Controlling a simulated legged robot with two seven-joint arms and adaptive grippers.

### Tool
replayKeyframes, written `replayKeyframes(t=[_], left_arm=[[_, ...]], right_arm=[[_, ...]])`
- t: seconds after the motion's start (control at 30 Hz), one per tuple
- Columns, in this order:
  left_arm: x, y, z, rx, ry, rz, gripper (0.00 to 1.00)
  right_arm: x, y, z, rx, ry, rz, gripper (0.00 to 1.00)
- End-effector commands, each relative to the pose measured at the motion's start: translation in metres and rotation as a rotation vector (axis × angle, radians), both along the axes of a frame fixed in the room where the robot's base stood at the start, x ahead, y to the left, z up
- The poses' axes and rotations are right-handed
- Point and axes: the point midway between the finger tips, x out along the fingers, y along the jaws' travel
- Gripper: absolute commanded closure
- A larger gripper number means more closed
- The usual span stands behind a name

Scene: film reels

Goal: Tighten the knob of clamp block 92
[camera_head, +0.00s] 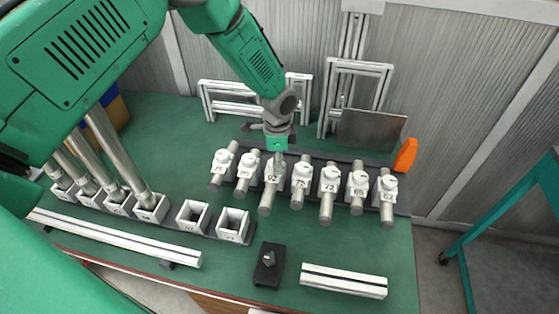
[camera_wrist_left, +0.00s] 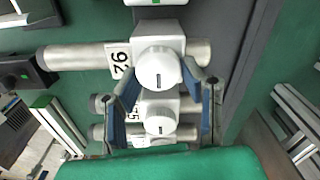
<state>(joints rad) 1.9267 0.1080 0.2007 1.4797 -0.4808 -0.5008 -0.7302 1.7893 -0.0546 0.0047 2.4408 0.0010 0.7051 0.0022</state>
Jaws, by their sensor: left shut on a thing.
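Clamp block 92 (camera_head: 271,179) is a light-grey block with a black number label, third from the left in a row, around a metal rod. It shows large in the left wrist view (camera_wrist_left: 173,28). My left gripper (camera_head: 277,158) comes down on the block from above. In the left wrist view its two blue-padded fingers (camera_wrist_left: 162,82) are shut on the knob, one on each side. The gripper hides part of the knob in the head view. My right gripper is not in view.
Clamp blocks 85 (camera_head: 245,168) and 75 (camera_head: 301,175) stand close on either side. A black box with a knob (camera_head: 268,264) and a white bar (camera_head: 343,281) lie in front. Empty square sockets (camera_head: 233,226) stand at left; white frames (camera_head: 355,68) stand behind.

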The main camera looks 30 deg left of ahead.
Motion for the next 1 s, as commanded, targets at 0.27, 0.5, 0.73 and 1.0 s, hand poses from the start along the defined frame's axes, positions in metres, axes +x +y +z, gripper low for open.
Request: replayKeyframes(t=[0.27,0.5,0.73,1.0], left_arm=[[0.0,0.005,0.001,0.007,0.002,-0.007,0.93],[0.0,0.005,0.001,0.006,0.001,-0.006,0.44],[0.001,0.002,0.0,0.004,0.001,-0.007,0.44],[0.003,0.002,0.021,0.003,-0.004,-0.007,0.44]], right_arm=[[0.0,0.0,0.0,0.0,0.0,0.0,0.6],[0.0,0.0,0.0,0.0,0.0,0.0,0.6],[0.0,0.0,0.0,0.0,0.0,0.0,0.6],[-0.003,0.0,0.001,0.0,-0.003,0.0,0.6]])
